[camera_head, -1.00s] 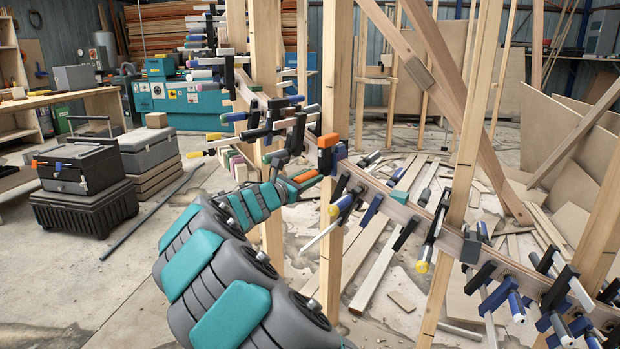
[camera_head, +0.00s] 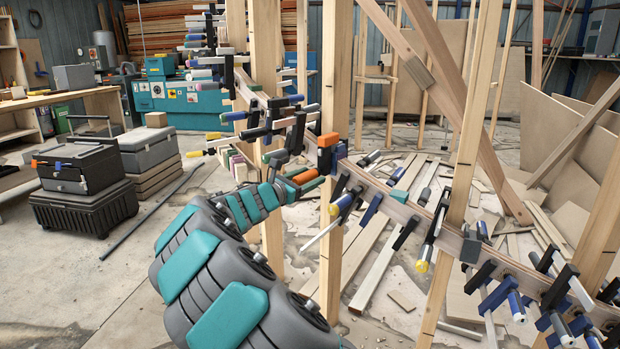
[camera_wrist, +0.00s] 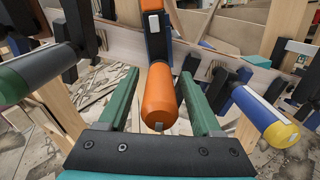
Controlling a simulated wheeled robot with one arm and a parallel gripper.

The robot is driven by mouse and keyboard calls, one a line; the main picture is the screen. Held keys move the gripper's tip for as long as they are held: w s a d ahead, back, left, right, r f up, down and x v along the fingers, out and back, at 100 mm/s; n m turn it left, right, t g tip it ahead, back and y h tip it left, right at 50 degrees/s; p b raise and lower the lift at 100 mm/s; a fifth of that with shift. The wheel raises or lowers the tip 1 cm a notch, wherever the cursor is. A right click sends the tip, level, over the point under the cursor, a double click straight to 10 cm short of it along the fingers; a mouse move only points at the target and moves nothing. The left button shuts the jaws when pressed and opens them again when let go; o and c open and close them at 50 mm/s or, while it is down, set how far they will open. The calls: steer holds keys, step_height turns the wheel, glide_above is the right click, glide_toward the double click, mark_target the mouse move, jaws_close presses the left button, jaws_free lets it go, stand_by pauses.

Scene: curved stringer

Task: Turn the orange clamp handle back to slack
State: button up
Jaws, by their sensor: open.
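The orange clamp handle (camera_wrist: 159,100) points toward the camera in the wrist view, below a dark clamp body with an orange part above. In the head view the handle (camera_head: 305,176) shows at the end of my arm, and the clamp's orange block (camera_head: 328,140) sits by the wooden post. My gripper (camera_wrist: 158,76) has its two green fingers apart, one on each side of the handle, with a visible gap on both sides. My gripper (camera_head: 298,184) is small and partly hidden in the head view.
The curved wooden stringer (camera_head: 400,208) carries several other clamps close on both sides. A green-and-grey clamp handle (camera_wrist: 38,75) is left of my gripper, and a blue-and-white one with a yellow end (camera_wrist: 262,115) is right. Upright posts (camera_head: 335,90) stand close by.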

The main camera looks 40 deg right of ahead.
steer(key=v, duration=0.7)
steer(key=shift+b, duration=0.35)
steer(key=shift+a, duration=0.15)
steer(key=v, duration=0.9)
steer(key=shift+p, duration=0.4)
steer(key=shift+s+a, duration=0.1)
steer(key=shift+s, duration=0.05)
